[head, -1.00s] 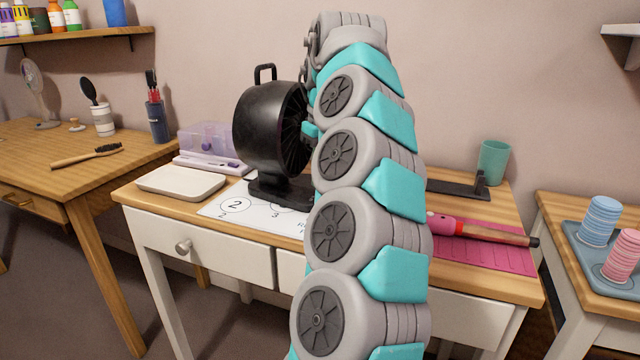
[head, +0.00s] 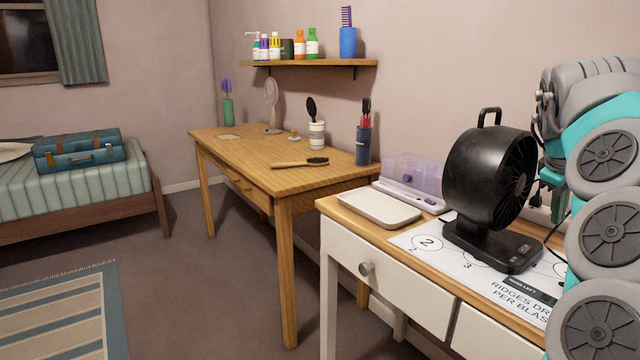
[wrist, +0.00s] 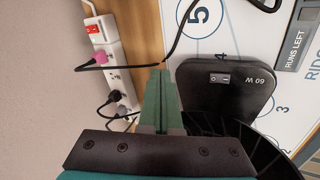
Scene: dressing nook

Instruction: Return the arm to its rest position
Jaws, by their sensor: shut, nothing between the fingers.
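My arm rises along the right edge of the head view, partly cut off by the frame. In the wrist view my gripper (wrist: 165,100) is shut, with its green fingers together and nothing between them. It is beside the black base of the fan (wrist: 228,88), which carries a switch and the marking "60 W". The fan (head: 488,180) stands upright on the white table in the head view, just left of my arm.
A numbered mat (head: 415,240) and a white tray (head: 378,208) lie on the table near a purple organizer (head: 414,172). A power strip (wrist: 119,65) with plugs and cables is left of the fingers. A wooden desk (head: 240,150) stands further left; open floor (head: 190,290) lies before it.

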